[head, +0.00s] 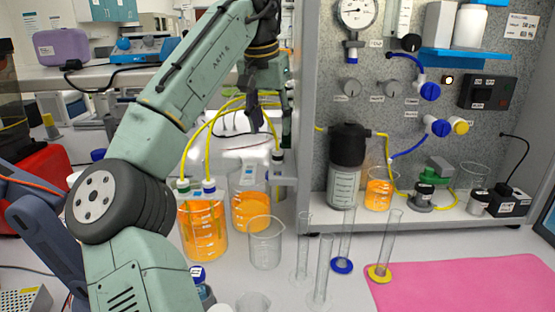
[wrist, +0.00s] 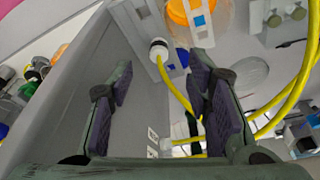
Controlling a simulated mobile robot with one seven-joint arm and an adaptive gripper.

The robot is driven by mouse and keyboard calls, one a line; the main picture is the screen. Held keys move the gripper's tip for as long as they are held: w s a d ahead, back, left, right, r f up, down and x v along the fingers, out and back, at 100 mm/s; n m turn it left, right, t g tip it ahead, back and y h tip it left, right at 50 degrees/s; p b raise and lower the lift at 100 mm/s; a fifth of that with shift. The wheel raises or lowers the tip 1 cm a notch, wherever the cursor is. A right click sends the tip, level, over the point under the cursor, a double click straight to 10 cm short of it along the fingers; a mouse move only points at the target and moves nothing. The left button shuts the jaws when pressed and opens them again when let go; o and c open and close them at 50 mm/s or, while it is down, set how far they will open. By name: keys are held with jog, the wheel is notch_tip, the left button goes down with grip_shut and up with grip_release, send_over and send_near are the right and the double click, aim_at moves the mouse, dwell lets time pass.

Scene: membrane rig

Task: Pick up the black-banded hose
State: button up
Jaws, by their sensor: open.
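A yellow hose with a white end fitting and a dark band, apparently the black-banded hose (head: 278,157), hangs at the edge of the grey panel in the head view. Its fitting also shows in the wrist view (wrist: 159,48), with yellow tubing running from it. My gripper (head: 256,117) is above and slightly left of that fitting. In the wrist view my gripper (wrist: 162,85) has its fingers wide apart, with the fitting and part of the tubing seen between and beyond them. I see no contact.
Other yellow hoses (head: 184,185) enter a beaker of orange liquid (head: 203,235); a second orange vessel (head: 249,208) stands close to the hose. The grey panel wall (wrist: 90,50) is close on the left in the wrist view. Clear glass cylinders (head: 323,270) stand in front.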

aim_at(277, 151)
jog(key=x, duration=0.3)
jog(key=shift+w+p+x, duration=0.15)
jog(key=shift+p+x, duration=0.25)
jog(key=shift+x, duration=0.95)
jog(key=shift+w+p+x, duration=0.15)
jog(key=shift+p+x, duration=0.2)
jog(key=shift+x, duration=1)
jog(key=shift+d+r, duration=0.1)
jog(key=shift+d, duration=0.05)
jog(key=shift+c, duration=0.6)
jog(key=c, duration=0.8)
